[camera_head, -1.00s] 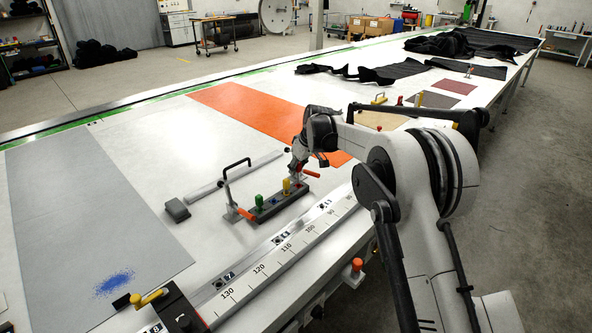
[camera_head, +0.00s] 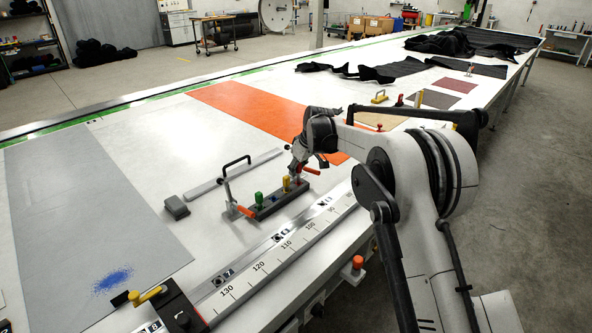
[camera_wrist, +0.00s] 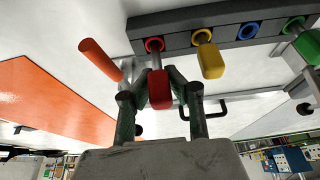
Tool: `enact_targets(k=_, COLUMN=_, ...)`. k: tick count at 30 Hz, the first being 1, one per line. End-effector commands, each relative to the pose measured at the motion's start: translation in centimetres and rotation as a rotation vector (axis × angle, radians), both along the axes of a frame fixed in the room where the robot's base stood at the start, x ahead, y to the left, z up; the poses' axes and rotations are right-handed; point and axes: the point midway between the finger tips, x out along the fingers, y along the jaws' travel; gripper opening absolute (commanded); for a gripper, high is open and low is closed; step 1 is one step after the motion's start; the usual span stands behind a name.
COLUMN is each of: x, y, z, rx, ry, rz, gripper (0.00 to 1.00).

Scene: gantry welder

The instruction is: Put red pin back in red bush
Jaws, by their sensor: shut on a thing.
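A dark bar (camera_wrist: 228,32) carries coloured ring bushes; it also shows on the table in the head view (camera_head: 270,205). My gripper (camera_wrist: 160,98) is shut on the red pin (camera_wrist: 160,90), gripping its red head. The pin's grey shaft points at the red bush (camera_wrist: 155,45) at the bar's end, and its tip meets the ring in the picture. I cannot tell how deep it sits. The red head stands farther off its ring than the yellow head does. In the head view my gripper (camera_head: 297,176) is above the bar's far end, and the red pin is mostly hidden.
A yellow pin (camera_wrist: 211,64) and a green pin (camera_wrist: 307,46) stand in their bushes; the blue bush (camera_wrist: 248,31) is empty. Orange-handled clamps (camera_wrist: 100,60) (camera_head: 244,211) flank the bar. A grey block (camera_head: 176,207) and a ruler rail (camera_head: 285,248) lie nearby.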

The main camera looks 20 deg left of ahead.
Motion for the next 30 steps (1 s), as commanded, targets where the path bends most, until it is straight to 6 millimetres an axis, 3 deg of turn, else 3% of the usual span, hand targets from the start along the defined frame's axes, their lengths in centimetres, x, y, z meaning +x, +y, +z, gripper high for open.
enact_targets(k=30, x=0.0, y=0.0, z=-2.2, rx=0.000, ry=0.000, rz=0.000, gripper=0.00)
